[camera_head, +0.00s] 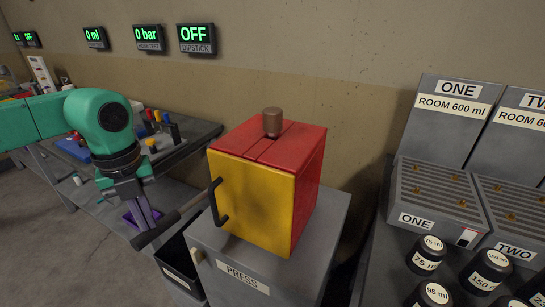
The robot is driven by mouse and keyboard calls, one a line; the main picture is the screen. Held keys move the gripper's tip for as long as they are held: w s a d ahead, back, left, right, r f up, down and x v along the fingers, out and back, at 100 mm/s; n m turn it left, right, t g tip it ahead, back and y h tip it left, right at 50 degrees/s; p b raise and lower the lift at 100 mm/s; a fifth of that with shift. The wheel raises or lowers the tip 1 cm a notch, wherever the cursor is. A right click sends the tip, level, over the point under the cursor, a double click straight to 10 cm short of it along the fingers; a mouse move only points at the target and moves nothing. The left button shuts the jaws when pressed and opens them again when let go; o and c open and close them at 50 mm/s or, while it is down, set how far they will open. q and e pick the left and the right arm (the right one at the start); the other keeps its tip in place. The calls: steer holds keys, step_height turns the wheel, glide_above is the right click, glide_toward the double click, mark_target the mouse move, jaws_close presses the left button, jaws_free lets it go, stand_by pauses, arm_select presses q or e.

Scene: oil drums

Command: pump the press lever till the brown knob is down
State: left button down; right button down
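The press is a red box (308,175) with a yellow door (250,198) and a black door handle (216,201). It stands on a grey cabinet labelled PRESS (240,277). The brown knob (272,122) stands up above the red top, at its slot. The dark press lever (172,223) sticks out to the left of the box and slopes down to a thicker end at lower left. My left gripper (149,225) points down at the lever's outer part. Its fingers look close together; whether they touch the lever is unclear. My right gripper is out of view.
A workbench (185,150) with small items stands behind my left arm. A dark bin (178,268) is beside the cabinet. On the right, grey ROOM 600 ml units (440,188) and black weights (425,256) stand on a dark table. Wall displays (196,37) read OFF and 0 bar.

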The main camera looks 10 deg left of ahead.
arm_select(q)
steer(key=shift+s+a+f+b, duration=0.1)
steer(key=shift+s+f+b, duration=0.05)
steer(key=shift+f+b, duration=0.5)
steer(key=shift+s+f+b, duration=0.1)
steer(key=shift+f+b, duration=0.3)
steer(key=shift+f, duration=0.4)
steer(key=shift+r, duration=0.1)
step_height(320, 180, up, 15)
steer(key=w+p, duration=0.2)
steer(key=p, duration=1)
steer(key=shift+w+d+f, duration=0.2)
steer(key=shift+w+d, duration=0.2)
steer(key=shift+d, duration=0.05)
steer(key=shift+f, duration=0.1)
